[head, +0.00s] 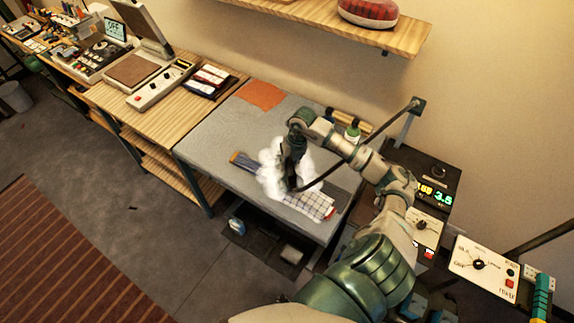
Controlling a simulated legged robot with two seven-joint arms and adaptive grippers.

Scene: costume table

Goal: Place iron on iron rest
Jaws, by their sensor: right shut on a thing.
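My right gripper (293,150) reaches down over the grey ironing table (215,145) and is shut on the dark iron (291,177). White steam (270,178) spreads around the iron and hides its base, so I cannot tell whether it touches the cloth below. A checked cloth (308,205) lies just right of and below the iron. A dark flat patch (337,194) beside the cloth may be the iron rest; it is partly hidden and I cannot tell surely. My left gripper is not in view.
A black hose (335,168) runs from the iron toward a wall post (408,120). A blue striped cloth (247,164) and an orange cloth (262,95) lie on the table. A small bottle (352,132) stands at the back. Control boxes (432,172) stand right.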

